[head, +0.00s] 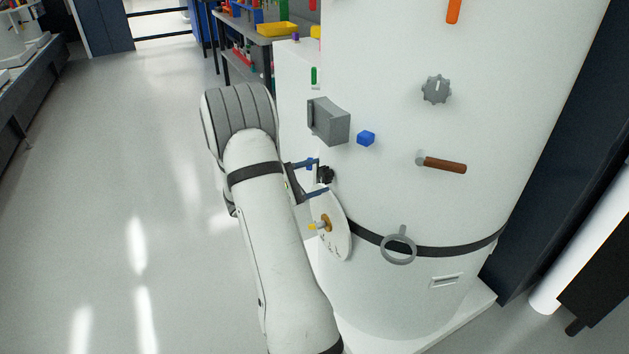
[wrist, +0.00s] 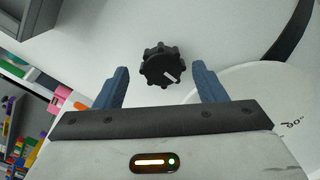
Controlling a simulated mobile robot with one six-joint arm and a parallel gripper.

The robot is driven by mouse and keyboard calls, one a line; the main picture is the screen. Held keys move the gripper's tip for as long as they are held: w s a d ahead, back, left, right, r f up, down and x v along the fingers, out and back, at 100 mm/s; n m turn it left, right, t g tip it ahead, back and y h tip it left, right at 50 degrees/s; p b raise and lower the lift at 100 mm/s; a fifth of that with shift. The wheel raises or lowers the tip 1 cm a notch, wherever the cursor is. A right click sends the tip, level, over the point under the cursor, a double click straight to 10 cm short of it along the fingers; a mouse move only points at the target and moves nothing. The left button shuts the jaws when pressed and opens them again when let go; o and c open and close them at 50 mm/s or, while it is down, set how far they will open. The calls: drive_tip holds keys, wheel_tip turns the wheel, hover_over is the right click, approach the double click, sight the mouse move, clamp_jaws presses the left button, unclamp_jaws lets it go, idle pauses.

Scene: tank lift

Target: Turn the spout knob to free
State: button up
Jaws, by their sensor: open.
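A black lobed knob (wrist: 164,67) with a white pointer mark sits on the white tank, between and just beyond my gripper's (wrist: 160,85) blue fingers in the wrist view. The fingers are open, one on each side of it, and appear apart from it. In the head view the black knob (head: 326,174) is at the tank's left side, by my gripper (head: 316,177). A white round dial plate (head: 340,240) with a brass piece (head: 325,222) is just below. I cannot tell which spout knob setting the pointer marks.
The white tank (head: 380,60) also carries a grey lobed knob (head: 436,89), a grey box (head: 329,121), a blue block (head: 366,138), a brown-handled lever (head: 444,165) and a grey ring (head: 398,246). Open floor (head: 120,200) lies to the left.

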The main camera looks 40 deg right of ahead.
drive_tip(key=shift+s+d, duration=0.25)
drive_tip(key=shift+d, duration=0.45)
